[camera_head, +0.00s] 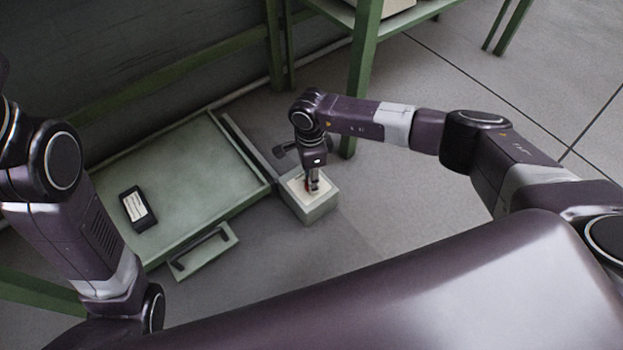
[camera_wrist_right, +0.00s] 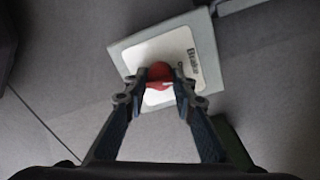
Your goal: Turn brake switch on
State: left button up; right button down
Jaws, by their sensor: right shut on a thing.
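The brake switch is a grey-green box (camera_head: 314,208) with a pale top plate, beside the open drawer in the head view. In the right wrist view the box (camera_wrist_right: 205,50) shows its white plate with the printed word "Brake" and a red knob (camera_wrist_right: 159,74) in the middle. My right gripper (camera_head: 313,188) points down at the box from above. In the right wrist view its fingers (camera_wrist_right: 160,86) are shut on the red knob, one on either side. The lettering beside the knob is partly hidden. My left arm shows at the left, but its gripper is out of view.
An open green drawer (camera_head: 215,200) with a black handle (camera_head: 198,248) lies left of the box. A black device with a white label (camera_head: 138,208) lies in it. A green table leg (camera_head: 362,75) stands behind my right wrist. Grey floor (camera_head: 420,215) is clear to the right.

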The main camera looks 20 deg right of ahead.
jog(key=shift+w+n, duration=0.15)
jog(key=shift+n, duration=1.25)
jog(key=c, duration=1.6)
grip_release()
jog(key=r, duration=1.2)
jog(key=shift+w, duration=0.25)
